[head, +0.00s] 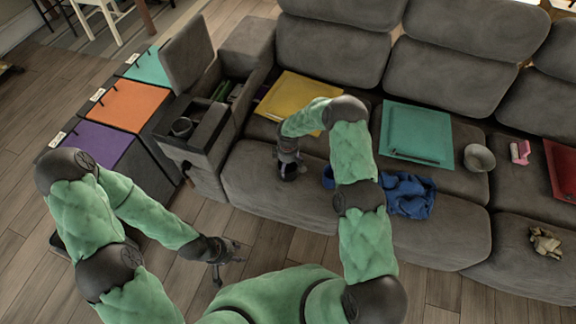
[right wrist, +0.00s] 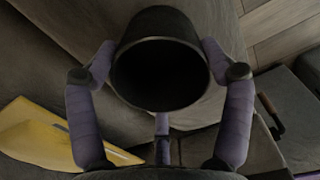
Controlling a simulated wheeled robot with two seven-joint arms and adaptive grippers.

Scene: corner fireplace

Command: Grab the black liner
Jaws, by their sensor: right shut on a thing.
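The black liner (right wrist: 160,72) is a dark, round, cup-like vessel in the right wrist view, with its open mouth facing the camera. My right gripper (right wrist: 165,82) has its fingers around the liner's sides and is shut on it. In the head view the right gripper (head: 287,158) is over the grey sofa seat, and the liner (head: 291,173) shows as a small dark shape below it, partly hidden by the fingers. Whether it touches the seat I cannot tell. My left gripper (head: 223,260) is open and empty above the wooden floor.
A yellow folder-like sheet (head: 292,96) and a teal one (head: 417,132) lie on the sofa. A blue cloth (head: 409,195), a grey bowl (head: 479,157) and a crumpled tan thing (head: 545,242) are to the right. Purple (head: 92,146), orange (head: 127,104) and teal-topped bins stand left.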

